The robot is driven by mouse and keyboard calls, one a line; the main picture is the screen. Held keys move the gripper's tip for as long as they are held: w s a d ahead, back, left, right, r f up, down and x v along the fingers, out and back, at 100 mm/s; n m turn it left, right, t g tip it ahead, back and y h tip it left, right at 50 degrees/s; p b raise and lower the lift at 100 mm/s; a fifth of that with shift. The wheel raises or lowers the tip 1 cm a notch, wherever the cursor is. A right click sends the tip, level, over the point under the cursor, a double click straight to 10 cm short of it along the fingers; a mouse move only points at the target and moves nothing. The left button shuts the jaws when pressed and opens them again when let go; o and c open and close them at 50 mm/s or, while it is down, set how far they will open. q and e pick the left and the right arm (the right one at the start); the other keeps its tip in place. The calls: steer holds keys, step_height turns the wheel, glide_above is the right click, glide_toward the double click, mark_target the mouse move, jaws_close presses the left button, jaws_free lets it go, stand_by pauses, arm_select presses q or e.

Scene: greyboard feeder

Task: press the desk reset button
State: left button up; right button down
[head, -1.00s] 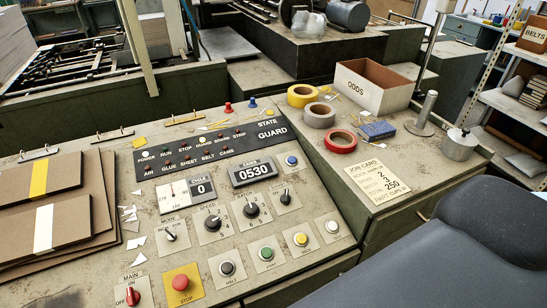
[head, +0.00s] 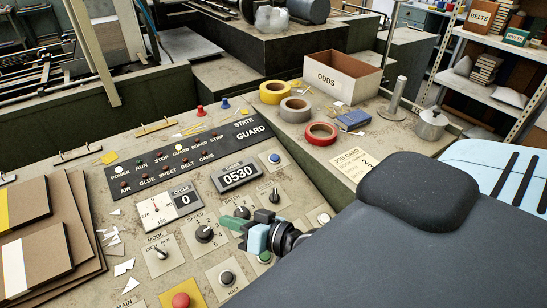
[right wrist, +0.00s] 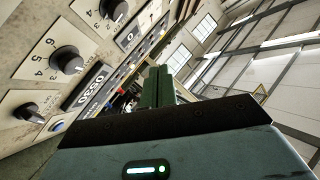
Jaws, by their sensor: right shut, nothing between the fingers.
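The control desk (head: 140,210) carries several push buttons. A blue button (head: 274,158) sits on a pale plate right of the counter reading 0530; its label is too small to read. It also shows in the right wrist view (right wrist: 57,127). My right gripper (head: 239,218), with green fingers, is shut and empty above the desk, near the knobs, below and left of the blue button in the picture. In the right wrist view the shut fingers (right wrist: 157,88) point along the panel, apart from the blue button. My left gripper is not in view.
A black HALT button (head: 226,277), a green button (head: 265,257), a white button (head: 323,218) and a red stop button (head: 180,300) lie around my right arm. Rotary knobs (head: 204,234) stand up nearby. Tape rolls (head: 295,109) and an ODDS box (head: 343,77) are beyond.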

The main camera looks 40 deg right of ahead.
steer(key=w+d+r+m+t+h, duration=0.3)
steer(key=w+d+r+m+t, duration=0.35)
steer(key=r, duration=0.35)
steer(key=w+d+r+m+g+h, duration=0.1)
steer(key=d+r+m+g+h, duration=0.15)
steer(key=d+m+h, duration=0.7)
steer(key=w+d+r+m+g+h, duration=0.1)
steer(key=w+d+r+m+h, duration=0.15)
steer(key=d+m+h, duration=0.65)
steer(key=w+d+f+m+g+y, duration=0.1)
steer(key=w+f+m+g+y, duration=0.3)
steer(key=f+m+g+y, duration=0.3)
step_height(320, 180, down, 4)
steer(key=m+g, duration=0.2)
steer(key=m, duration=0.2)
steer(key=shift+m+g, duration=0.3)
steer(key=shift+d+f, duration=0.1)
